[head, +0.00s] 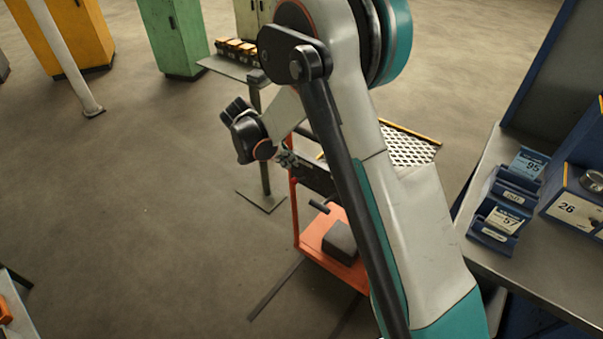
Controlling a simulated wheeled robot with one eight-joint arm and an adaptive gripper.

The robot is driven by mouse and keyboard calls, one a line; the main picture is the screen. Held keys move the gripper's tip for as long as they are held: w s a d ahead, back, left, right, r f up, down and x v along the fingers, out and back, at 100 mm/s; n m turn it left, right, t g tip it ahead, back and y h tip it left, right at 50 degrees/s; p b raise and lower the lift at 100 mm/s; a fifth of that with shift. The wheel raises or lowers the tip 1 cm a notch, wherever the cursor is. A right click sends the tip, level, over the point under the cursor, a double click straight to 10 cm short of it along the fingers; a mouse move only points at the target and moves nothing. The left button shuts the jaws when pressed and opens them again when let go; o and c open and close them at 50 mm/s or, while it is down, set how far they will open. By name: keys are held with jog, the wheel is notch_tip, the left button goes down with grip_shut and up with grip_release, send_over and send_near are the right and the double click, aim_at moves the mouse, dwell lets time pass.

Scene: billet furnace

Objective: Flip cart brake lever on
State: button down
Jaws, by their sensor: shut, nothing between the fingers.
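The cart is orange-red, with a low deck (314,239) and an upright post at its left, and stands behind my arm in the head view. A short dark bar (320,207) shows just above the deck; it may be the brake lever, but I cannot tell, nor which way it is set. My gripper (312,176) is a dark shape at the cart's upper left, above that bar and apart from it in the picture. It is shut and empty. My arm link hides its fingertips and much of the cart.
A dark grey block (341,243) sits on the cart deck. A white mesh panel (408,148) is right of my arm. A grey bench (478,235) with blue numbered holders (507,205) stands at right. A small stand (232,68) holds several blocks. Floor at left is mostly clear.

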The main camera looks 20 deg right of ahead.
jog(key=b+x, duration=0.3)
jog(key=x, duration=0.7)
